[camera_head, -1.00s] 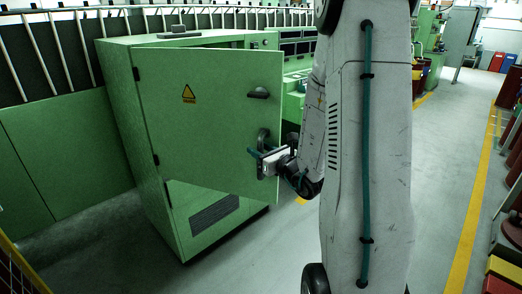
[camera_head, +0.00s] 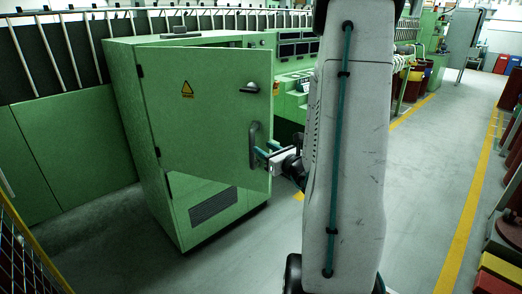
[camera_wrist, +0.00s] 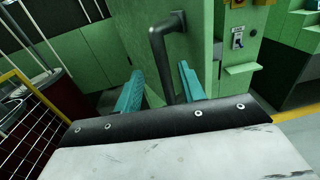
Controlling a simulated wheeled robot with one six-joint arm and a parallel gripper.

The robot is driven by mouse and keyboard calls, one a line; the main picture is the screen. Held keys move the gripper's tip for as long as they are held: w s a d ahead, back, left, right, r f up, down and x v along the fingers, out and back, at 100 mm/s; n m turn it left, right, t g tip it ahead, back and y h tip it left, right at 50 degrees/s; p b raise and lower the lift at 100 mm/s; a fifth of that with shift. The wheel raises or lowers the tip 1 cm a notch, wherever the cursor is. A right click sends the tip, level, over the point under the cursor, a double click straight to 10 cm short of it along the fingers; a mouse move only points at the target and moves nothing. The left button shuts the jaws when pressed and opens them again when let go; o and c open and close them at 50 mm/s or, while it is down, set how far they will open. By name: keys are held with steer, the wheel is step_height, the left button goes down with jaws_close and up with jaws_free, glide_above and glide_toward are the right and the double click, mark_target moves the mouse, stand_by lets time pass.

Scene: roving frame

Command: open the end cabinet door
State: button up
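The green cabinet door (camera_head: 205,115) stands partly open, hinged on its left side, with a yellow warning sign and a dark latch. Its dark bar handle (camera_head: 254,146) is near the free right edge. My gripper (camera_head: 267,153) is at the lower part of this handle. In the wrist view, my gripper (camera_wrist: 160,90) has its two teal fingers apart, and the handle (camera_wrist: 160,58) passes between them. A gap shows on each side of the bar. The cabinet's inside is mostly hidden behind the door.
The cabinet body (camera_head: 120,95) stands against a row of green panels (camera_head: 65,150). A yellow mesh guard (camera_head: 30,250) is at the lower left. Grey floor (camera_head: 425,170) is clear on the right, along a yellow line (camera_head: 465,220).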

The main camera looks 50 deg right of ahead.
steer(key=shift+s+d, duration=0.15)
steer(key=c, duration=0.4)
steer(key=d, duration=0.1)
steer(key=s+d, duration=0.1)
steer(key=d+h, duration=0.1)
steer(key=shift+s+r+m, duration=0.25)
steer(key=shift+s+m, duration=0.05)
jaws_close()
steer(key=s+d+r+n+y, duration=0.35)
steer(key=d+r+n, duration=0.35)
steer(key=d+n, duration=0.65)
steer(key=w+a+n+y, duration=0.1)
steer(key=w+a+n, duration=0.5)
steer(key=w, duration=0.3)
steer(key=shift+a+r+n, duration=0.15)
steer(key=shift+r+n, duration=0.25)
steer(key=shift+n, duration=0.35)
